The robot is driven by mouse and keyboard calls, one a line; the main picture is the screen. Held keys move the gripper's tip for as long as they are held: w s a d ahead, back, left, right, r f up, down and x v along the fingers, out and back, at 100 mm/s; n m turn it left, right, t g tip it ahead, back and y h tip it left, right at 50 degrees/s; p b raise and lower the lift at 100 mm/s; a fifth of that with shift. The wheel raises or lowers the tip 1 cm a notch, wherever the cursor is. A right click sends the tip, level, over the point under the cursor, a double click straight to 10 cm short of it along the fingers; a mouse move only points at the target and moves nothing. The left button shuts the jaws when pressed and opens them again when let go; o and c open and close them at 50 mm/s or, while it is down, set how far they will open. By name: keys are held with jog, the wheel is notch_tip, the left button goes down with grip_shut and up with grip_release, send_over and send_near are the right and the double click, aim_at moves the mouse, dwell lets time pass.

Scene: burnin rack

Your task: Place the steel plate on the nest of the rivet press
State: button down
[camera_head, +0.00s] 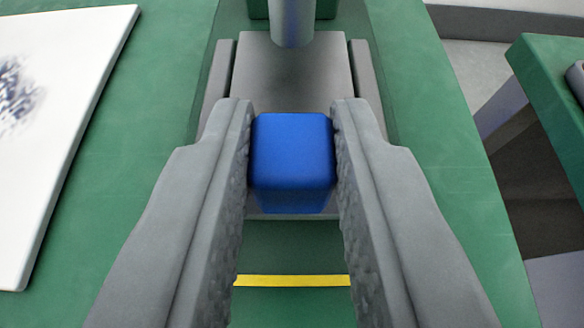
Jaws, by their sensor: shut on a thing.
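My gripper (292,150) is shut on a blue block (292,160), with one finger against each side. A flat grey steel plate (292,75) shows beyond the block, and a strip of grey also shows just below it. The block hides the middle of the plate, so I cannot tell whether the two are joined. The plate lies between two grey side rails (218,85) of the rivet press nest. The press's round grey ram (291,25) hangs above the far end. Whether the plate touches the nest floor is hidden.
A green bench top (450,170) surrounds the press. A yellow stripe (291,281) crosses it in front. A white panel with a dark smudge (60,110) lies at the left. Another green table (550,80) stands at the right, across a gap.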

jog(key=shift+f, duration=0.65)
jog(key=c, duration=1.3)
grip_release()
jog(key=shift+f, duration=0.15)
jog(key=shift+o, duration=0.2)
jog(key=shift+s+r, duration=0.35)
jog(key=shift+s, duration=0.1)
jog(key=v, duration=1.1)
jog(key=shift+s, duration=0.15)
